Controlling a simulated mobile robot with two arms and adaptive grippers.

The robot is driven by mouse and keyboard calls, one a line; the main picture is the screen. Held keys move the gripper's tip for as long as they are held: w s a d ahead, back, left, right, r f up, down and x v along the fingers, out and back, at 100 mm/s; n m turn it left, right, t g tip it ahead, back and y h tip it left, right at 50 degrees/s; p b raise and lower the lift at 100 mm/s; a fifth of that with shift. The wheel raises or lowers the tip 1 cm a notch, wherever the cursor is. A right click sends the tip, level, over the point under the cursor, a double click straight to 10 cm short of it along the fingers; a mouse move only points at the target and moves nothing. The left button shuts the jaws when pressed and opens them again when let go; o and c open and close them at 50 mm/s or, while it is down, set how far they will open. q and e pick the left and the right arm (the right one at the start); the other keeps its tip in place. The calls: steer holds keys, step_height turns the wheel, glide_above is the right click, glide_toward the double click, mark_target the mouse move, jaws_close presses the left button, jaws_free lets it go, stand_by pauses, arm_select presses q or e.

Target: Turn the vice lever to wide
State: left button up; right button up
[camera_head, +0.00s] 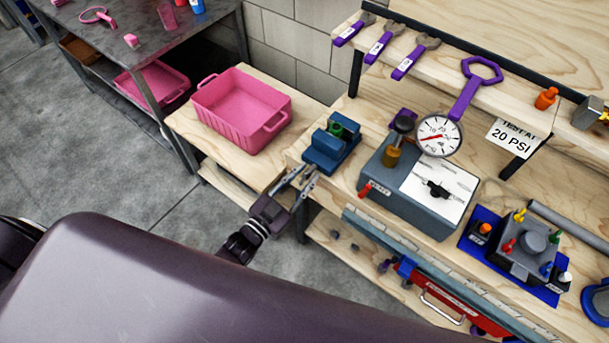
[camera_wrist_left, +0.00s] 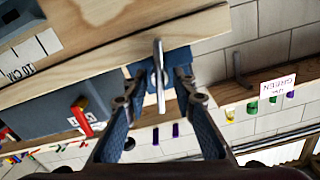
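The blue vice (camera_head: 328,148) sits on the corner of the wooden bench, with a green piece (camera_head: 337,129) in its jaws. In the left wrist view the blue vice (camera_wrist_left: 143,69) is straight ahead, and its silver lever bar (camera_wrist_left: 160,85) stands upright in the picture. My left gripper (camera_head: 294,178) is just in front of the vice at the bench edge. In the wrist view its fingers (camera_wrist_left: 157,78) are open, one on each side of the lever, with gaps to it. In the head view I cannot tell the lever apart from the fingers. My right gripper is not in view.
A grey test box with a gauge (camera_head: 439,136) stands right of the vice, its red lever (camera_head: 365,190) facing front. A pink bin (camera_head: 240,110) sits on the left bench. Purple wrenches (camera_head: 379,50) lie on the upper shelf. Open floor lies left.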

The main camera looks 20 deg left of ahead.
arm_select(q)
jaws_close()
